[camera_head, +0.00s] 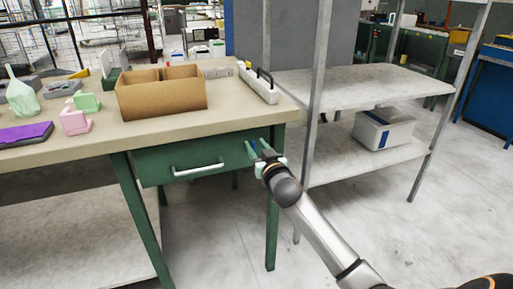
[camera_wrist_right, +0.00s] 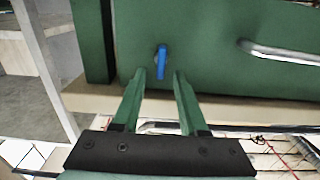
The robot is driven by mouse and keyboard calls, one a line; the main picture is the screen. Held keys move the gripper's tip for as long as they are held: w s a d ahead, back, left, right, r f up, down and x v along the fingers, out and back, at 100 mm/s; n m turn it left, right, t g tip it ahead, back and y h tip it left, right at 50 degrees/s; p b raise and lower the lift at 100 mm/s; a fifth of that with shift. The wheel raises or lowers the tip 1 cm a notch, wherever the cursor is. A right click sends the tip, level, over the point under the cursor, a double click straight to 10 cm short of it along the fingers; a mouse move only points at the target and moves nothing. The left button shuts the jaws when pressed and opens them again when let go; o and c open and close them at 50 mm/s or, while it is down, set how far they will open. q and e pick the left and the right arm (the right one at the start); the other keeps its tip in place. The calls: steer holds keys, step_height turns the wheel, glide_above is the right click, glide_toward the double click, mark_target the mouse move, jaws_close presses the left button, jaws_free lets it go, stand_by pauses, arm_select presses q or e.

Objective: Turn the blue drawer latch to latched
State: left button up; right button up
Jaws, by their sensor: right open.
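The blue drawer latch (camera_wrist_right: 161,62) is a small blue lever on the green drawer front (camera_wrist_right: 215,30). In the right wrist view it stands upright in the picture, on a round base. My right gripper (camera_wrist_right: 160,76) is open, with its two green fingers pointing at the drawer front, one on each side of the lever's lower end. Whether they touch it cannot be told. In the head view my right gripper (camera_head: 258,148) is at the right end of the drawer (camera_head: 150,165), and only a bit of blue shows between the fingers. My left gripper is not in view.
The drawer's silver handle (camera_head: 198,170) lies left of the gripper. On the workbench (camera_head: 150,132) above are an open cardboard box (camera_head: 160,100), a white power strip (camera_head: 258,85) and several small items. A grey shelf unit (camera_head: 345,88) stands close on the right.

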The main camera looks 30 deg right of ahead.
jaws_close()
stand_by(0.6)
